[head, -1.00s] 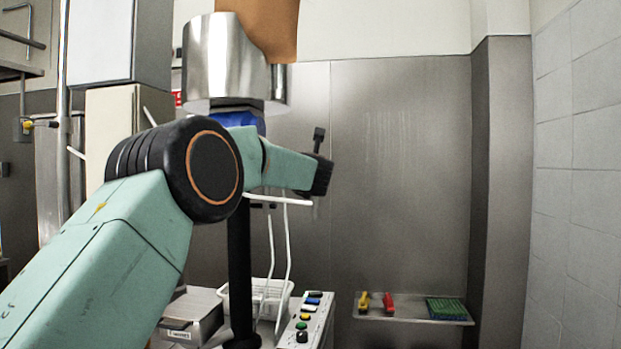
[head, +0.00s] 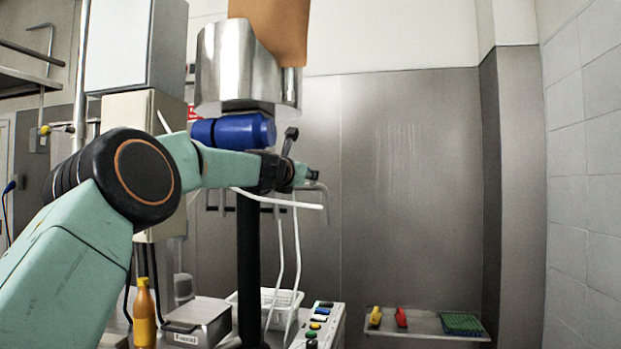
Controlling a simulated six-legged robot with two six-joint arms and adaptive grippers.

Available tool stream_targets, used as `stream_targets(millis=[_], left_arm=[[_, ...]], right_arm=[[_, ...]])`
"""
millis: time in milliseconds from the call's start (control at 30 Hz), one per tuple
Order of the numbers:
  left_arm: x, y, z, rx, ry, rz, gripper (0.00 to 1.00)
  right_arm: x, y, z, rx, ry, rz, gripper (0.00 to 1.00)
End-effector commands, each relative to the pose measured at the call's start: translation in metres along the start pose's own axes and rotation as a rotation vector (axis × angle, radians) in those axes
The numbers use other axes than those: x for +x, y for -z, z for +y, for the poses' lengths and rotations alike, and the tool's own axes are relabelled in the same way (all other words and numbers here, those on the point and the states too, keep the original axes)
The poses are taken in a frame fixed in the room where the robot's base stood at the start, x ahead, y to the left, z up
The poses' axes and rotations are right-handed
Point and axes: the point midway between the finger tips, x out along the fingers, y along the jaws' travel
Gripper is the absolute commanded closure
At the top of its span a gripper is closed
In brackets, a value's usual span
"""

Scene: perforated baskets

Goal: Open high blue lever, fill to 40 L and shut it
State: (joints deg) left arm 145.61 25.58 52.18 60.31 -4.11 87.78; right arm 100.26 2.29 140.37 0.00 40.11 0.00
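A blue cylindrical fitting (head: 235,131) sits just under a shiny steel vessel (head: 236,62) with a brown part above it. I cannot make out a separate blue lever or a 40 L reading. My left arm reaches in from the left and crosses in front of, and below, the blue fitting. Its dark end and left gripper (head: 300,176) are to the right of and below the fitting. The fingers are seen side-on and small, so their opening and any grip are unclear. A small black piece (head: 290,137) sticks up there. My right gripper is out of view.
A white tube (head: 280,199) passes below my arm. A control panel with coloured buttons (head: 318,325), a white perforated basket (head: 285,300), a steel box (head: 196,325) and an orange bottle (head: 145,318) stand below. A wall shelf (head: 415,324) holds small items. The right side is open.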

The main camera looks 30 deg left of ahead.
Motion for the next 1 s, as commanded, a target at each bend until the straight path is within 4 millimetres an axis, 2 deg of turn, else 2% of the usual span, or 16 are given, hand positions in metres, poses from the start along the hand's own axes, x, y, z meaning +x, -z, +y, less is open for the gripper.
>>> stream_targets(millis=[633, 667, 933, 1000], left_arm=[[-0.0014, 0.0009, 0.0048, 0.001, 0.043, -0.010, 1.00], [-0.0014, 0.0009, 0.0049, 0.000, 0.043, -0.010, 0.72], [-0.0013, 0.0011, 0.0046, 0.000, 0.043, -0.010, 0.49], [-0.0013, 0.0012, 0.0045, 0.000, 0.043, -0.009, 0.49]], right_arm=[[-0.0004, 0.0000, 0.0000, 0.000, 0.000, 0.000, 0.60], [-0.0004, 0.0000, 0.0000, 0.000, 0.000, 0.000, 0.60], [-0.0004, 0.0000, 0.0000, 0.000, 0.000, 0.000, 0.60], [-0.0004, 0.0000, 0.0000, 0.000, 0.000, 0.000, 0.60]])
